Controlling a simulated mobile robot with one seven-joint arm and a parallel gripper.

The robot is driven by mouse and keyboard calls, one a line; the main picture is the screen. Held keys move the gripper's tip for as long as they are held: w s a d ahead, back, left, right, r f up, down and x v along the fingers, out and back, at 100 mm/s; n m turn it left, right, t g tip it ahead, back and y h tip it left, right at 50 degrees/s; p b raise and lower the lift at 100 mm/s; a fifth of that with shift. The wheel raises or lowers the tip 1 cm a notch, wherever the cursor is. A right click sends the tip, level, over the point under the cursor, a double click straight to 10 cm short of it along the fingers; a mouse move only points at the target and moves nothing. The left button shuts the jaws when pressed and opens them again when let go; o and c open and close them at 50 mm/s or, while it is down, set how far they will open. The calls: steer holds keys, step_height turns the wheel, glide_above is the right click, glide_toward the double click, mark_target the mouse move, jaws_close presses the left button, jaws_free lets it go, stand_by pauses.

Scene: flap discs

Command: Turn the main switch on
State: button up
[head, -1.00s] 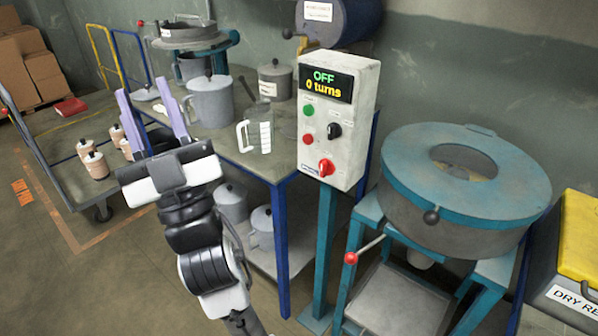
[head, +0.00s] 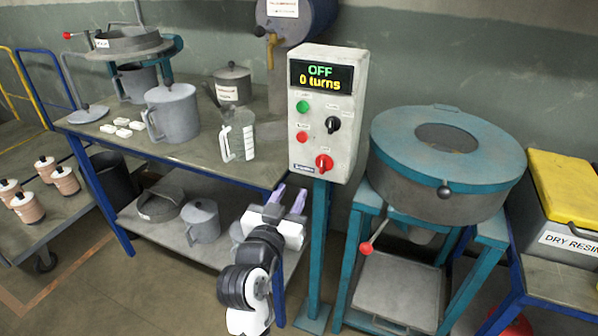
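The control box (head: 329,113) is a pale grey panel on a teal post. Its display (head: 321,78) reads "OFF" and "0 turns". A red rotary switch (head: 324,163) sits at the bottom of the panel, beside a small blue label. A green button (head: 303,106), a red button (head: 302,137) and a black knob (head: 332,125) sit above it. My gripper (head: 287,193) is below and left of the red switch, its two light purple fingers apart with nothing visible between them. It does not touch the panel.
A workbench (head: 190,152) with a clear jug (head: 238,137), grey pots and white blocks stands left of the post. A teal drum machine (head: 440,165) with a red-tipped lever (head: 367,246) stands close on the right. A yellow-lidded bin (head: 565,187) is at far right.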

mark_target(321, 166)
steer(key=shift+m+g+h, duration=0.4)
steer(key=shift+h, duration=0.2)
steer(key=p+x, duration=0.1)
steer(key=x, duration=0.3)
steer(key=d+f+p+x, duration=0.1)
steer(key=x, duration=0.4)
steer(key=f+p+x, duration=0.1)
steer(key=x, duration=0.4)
steer(key=shift+s+d, duration=0.2)
steer(key=shift+s, duration=0.05)
steer(key=shift+c, duration=0.2)
jaws_close()
